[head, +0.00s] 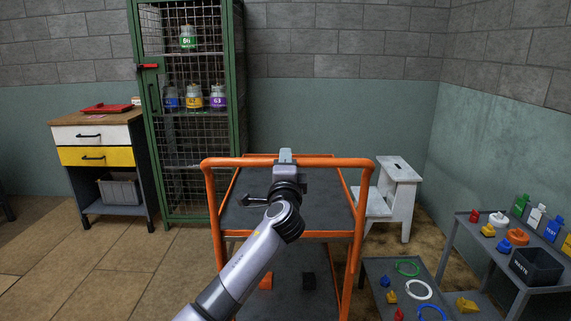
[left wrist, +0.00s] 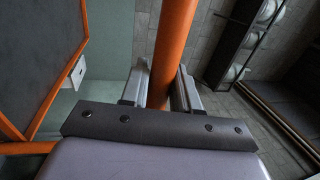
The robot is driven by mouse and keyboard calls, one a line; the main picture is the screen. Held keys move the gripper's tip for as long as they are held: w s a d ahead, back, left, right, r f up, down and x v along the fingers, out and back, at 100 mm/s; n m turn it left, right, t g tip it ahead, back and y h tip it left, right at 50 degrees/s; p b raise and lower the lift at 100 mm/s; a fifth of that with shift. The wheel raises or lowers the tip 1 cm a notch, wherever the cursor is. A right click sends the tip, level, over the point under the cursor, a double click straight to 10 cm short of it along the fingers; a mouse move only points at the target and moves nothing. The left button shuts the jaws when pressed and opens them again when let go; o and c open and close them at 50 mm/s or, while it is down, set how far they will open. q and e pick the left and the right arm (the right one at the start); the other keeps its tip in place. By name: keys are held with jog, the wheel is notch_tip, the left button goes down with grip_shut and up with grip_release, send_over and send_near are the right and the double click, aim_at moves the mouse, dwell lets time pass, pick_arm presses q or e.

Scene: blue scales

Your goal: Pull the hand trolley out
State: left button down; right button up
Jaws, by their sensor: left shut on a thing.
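The hand trolley (head: 357,205) has an orange tubular frame and dark grey decks. It stands upright on the floor in the middle of the head view, with its push bar across the top. My left gripper (head: 285,158) is shut on the push bar near its middle. In the left wrist view the orange bar of the trolley (left wrist: 175,40) passes between the two fingers of my left gripper (left wrist: 161,88). My left arm hides part of the decks. My right gripper is not in view.
A green wire cage (head: 238,100) with several bottles stands behind left, beside a drawer cabinet (head: 98,134). A white step stool (head: 398,171) is close behind right. Grey tables (head: 470,238) with rings and blocks stand at the right. Floor at the left is clear.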

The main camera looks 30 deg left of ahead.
pick_arm(q)
jog(key=c, duration=1)
grip_release()
jog(key=shift+o, duration=0.2)
jog(key=shift+s+d, duration=0.1)
jog(key=v, duration=0.7)
